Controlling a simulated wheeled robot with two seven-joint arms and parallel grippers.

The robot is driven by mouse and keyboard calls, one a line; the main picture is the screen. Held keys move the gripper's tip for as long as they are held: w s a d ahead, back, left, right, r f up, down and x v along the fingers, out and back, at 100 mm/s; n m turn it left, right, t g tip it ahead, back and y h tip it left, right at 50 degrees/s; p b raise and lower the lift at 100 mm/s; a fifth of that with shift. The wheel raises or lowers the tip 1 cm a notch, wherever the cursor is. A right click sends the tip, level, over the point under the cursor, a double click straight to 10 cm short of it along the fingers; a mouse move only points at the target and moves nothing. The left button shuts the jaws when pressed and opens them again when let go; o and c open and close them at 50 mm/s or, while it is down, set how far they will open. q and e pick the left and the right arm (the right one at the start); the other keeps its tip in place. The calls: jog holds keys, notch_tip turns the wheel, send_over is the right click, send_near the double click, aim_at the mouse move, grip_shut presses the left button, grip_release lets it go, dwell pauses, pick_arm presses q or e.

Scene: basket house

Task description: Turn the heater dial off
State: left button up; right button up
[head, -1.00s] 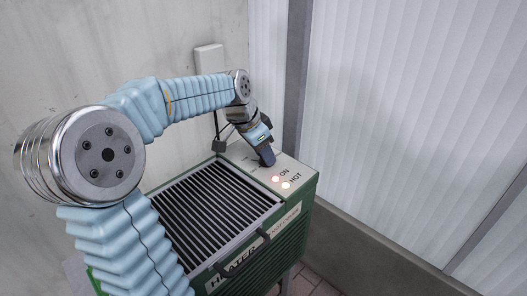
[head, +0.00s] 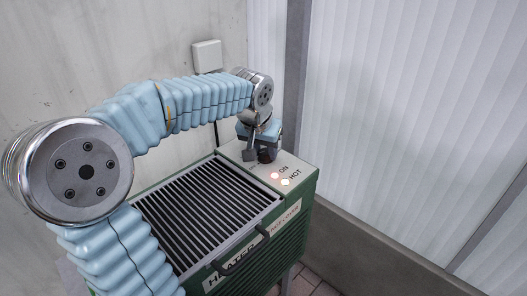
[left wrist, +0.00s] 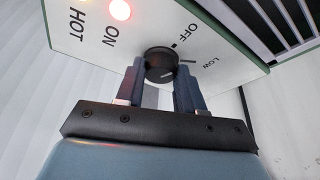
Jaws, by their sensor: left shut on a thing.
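The green heater (head: 300,215) has a pale control panel on its far right top. The dark round dial (left wrist: 160,62) shows in the left wrist view between the two fingers of my left gripper (left wrist: 160,78), which is shut on it. The dial has a short white mark; OFF and LOW are printed to its right, and I cannot tell its exact setting. In the head view my left gripper (head: 258,157) reaches down onto the panel and hides the dial. The ON light (head: 274,176) and the HOT light (head: 285,182) glow. My right gripper is not in view.
A dark slatted grille (head: 205,210) covers the heater top, with a handle (head: 243,254) on its front edge. A pale wall with a white box (head: 207,56) stands behind. Translucent panels (head: 400,120) and a low ledge close off the right.

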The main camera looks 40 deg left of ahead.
pick_arm(q)
jog(key=shift+w+d+n+g+y+b, duration=0.15)
jog(key=shift+n+y+b, duration=0.25)
jog(key=shift+n, duration=0.75)
jog(key=shift+s+d+n+g+y+b, duration=0.1)
jog(key=shift+n+g+y+b, duration=0.25)
jog(key=shift+n, duration=0.8)
jog(key=o, duration=1)
jog(key=shift+o, duration=0.2)
jog(key=p+v, duration=0.1)
jog(key=v, duration=1.2)
jog(key=shift+r, duration=0.4)
jog(key=shift+d, duration=0.1)
